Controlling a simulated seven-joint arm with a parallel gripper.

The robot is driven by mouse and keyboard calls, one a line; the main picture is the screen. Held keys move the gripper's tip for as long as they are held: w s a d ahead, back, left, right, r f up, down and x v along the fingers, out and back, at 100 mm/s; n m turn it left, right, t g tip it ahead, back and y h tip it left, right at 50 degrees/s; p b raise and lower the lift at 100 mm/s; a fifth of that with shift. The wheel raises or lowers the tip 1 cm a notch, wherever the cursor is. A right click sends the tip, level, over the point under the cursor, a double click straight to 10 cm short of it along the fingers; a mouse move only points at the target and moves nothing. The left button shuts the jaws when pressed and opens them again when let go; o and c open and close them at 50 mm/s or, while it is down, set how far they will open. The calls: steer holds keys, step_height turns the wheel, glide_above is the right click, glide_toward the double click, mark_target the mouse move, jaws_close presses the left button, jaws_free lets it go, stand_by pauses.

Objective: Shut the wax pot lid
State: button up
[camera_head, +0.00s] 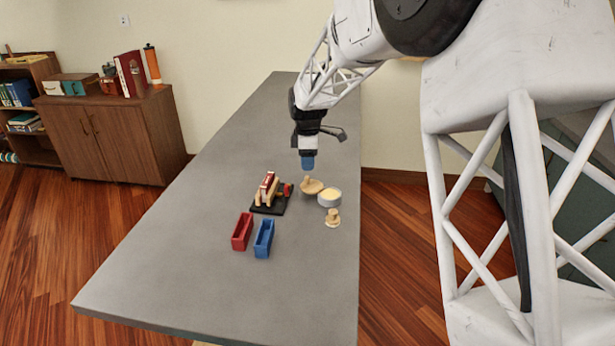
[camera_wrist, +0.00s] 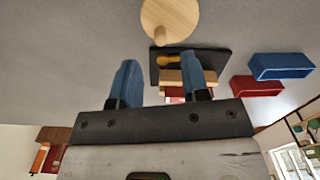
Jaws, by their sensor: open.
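The wax pot (camera_head: 329,200) is a small pale round pot with yellowish wax showing at its open top, near the table's right edge. A round wooden lid with a knob (camera_head: 312,189) lies off the pot, just to its left; I cannot tell if they touch. The lid fills the top middle of the wrist view (camera_wrist: 172,15), its knob toward my fingers. My gripper (camera_head: 308,165) is open and empty, with blue fingertips, above and a little behind the lid. In the wrist view the fingertips (camera_wrist: 156,70) are apart. The pot is outside the wrist view.
A dark stand with a wooden rack (camera_head: 268,190) is left of the lid. A wooden knobbed piece (camera_head: 333,218) is in front of the pot. Red (camera_head: 242,232) and blue (camera_head: 263,240) trays sit at front left. The table (camera_head: 200,270) is otherwise clear.

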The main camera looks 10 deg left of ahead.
mark_target(312, 183)
steer(key=shift+f, duration=2.95)
jaws_close()
